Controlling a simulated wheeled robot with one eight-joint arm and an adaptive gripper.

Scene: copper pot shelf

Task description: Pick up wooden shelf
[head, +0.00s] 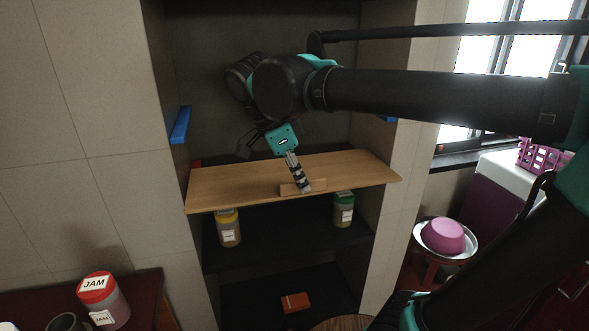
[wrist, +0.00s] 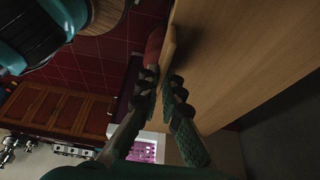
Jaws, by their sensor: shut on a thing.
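The wooden shelf (head: 240,184) is a light brown board across the opening of a dark alcove in the head view. It is slightly tilted, its right end a little higher than its left. A small wooden block-like handle (head: 290,189) sits at its front middle. My gripper (head: 304,187) comes down from above and is shut on that handle. In the wrist view my gripper (wrist: 163,92) pinches the handle strip (wrist: 169,55), and the wooden shelf (wrist: 235,55) fills the upper right. The shelf's back edge is partly hidden by the arm.
Blue brackets (head: 181,125) are on the alcove's side walls above the shelf. Jars with yellow (head: 228,230) and green (head: 343,210) lids stand on the dark level below. An orange box (head: 295,302) lies lower. A red-lidded jam jar (head: 103,300) stands left; a pink bowl (head: 442,235) sits right.

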